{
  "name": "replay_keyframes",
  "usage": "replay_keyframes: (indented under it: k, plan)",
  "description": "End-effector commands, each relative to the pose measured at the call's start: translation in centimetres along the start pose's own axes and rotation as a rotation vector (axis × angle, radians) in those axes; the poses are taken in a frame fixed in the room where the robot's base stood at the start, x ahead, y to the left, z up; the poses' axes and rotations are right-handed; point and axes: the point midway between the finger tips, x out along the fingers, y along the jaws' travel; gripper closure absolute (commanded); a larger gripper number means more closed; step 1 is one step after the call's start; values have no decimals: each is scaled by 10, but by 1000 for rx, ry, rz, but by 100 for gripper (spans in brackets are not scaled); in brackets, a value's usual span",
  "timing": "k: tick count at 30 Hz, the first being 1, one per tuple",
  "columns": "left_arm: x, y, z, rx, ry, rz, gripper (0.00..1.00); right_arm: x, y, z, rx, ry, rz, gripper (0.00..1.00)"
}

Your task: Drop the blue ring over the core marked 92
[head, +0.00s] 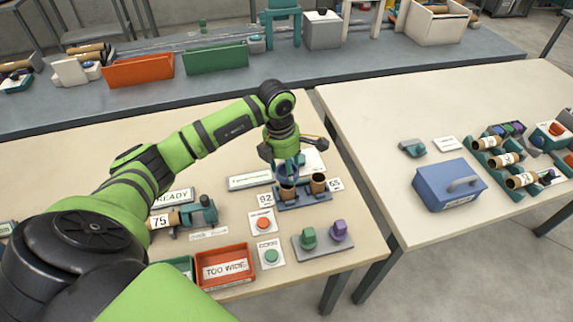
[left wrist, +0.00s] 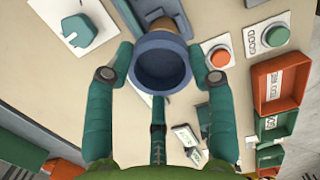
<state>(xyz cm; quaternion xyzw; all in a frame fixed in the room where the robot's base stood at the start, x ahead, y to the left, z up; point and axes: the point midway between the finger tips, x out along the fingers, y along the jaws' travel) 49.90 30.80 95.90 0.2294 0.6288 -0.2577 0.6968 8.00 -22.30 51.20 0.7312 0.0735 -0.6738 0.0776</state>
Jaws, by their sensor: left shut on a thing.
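The blue ring (head: 286,171) is in my left gripper (head: 287,162), just above the core marked 92 (head: 287,193), which stands upright on a blue-grey base (head: 304,200). In the left wrist view the ring (left wrist: 161,66) sits between the teal fingers of the left gripper (left wrist: 162,75), its dark opening facing the camera. A brown core (left wrist: 166,21) shows beyond the ring's rim. I cannot tell whether the ring is apart from the core or touching its top. The 92 label (head: 265,201) lies left of the core. My right gripper is not in view.
A second core (head: 318,184) stands close right on the same base. In front are a red button (head: 263,223), a green button (head: 271,256), a plate with green and purple knobs (head: 324,248), and a red "TOO WIDE" bin (head: 248,265). A blue box (head: 428,190) stands on the right table.

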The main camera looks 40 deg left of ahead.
Motion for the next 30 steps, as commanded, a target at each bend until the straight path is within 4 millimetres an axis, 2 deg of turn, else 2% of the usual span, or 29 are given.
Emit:
replay_keyframes:
  k: [1,5,18,30]
  plan:
    - [4,0,0,0,-1,0,79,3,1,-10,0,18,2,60]
    - [11,0,-1,0,-1,0,79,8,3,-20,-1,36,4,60]
    - [33,0,-4,0,0,1,79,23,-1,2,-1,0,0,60]
    - [53,1,-5,0,-1,2,79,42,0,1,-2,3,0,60]
